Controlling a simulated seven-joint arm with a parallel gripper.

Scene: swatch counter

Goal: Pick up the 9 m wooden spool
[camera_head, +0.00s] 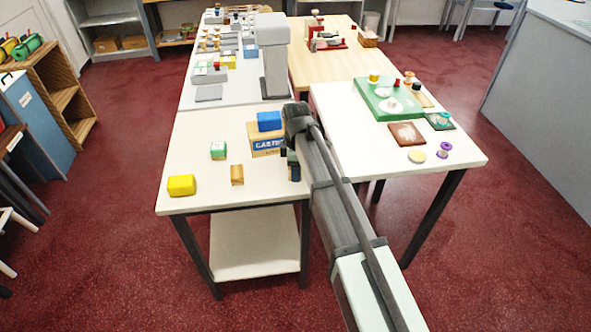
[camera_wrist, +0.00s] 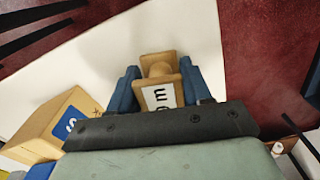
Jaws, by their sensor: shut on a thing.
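A wooden spool (camera_wrist: 158,70) sits between the blue fingers of my gripper (camera_wrist: 160,88) in the wrist view. It has flared ends and a white label on which an "m" shows; the number is not readable. My gripper is shut on it. In the head view my gripper (camera_head: 293,168) is over the right side of the near left white table (camera_head: 205,196), and the spool is hidden there. I cannot tell whether the spool touches the table. Another small wooden piece (camera_head: 237,175) stands on the table to the left.
A cardboard box (camera_head: 264,147) with a blue block (camera_head: 269,121) on top is close beside my gripper; the box also shows in the wrist view (camera_wrist: 48,128). A green-and-white block (camera_head: 218,150) and a yellow block (camera_head: 182,185) stand farther left. The table's front middle is clear.

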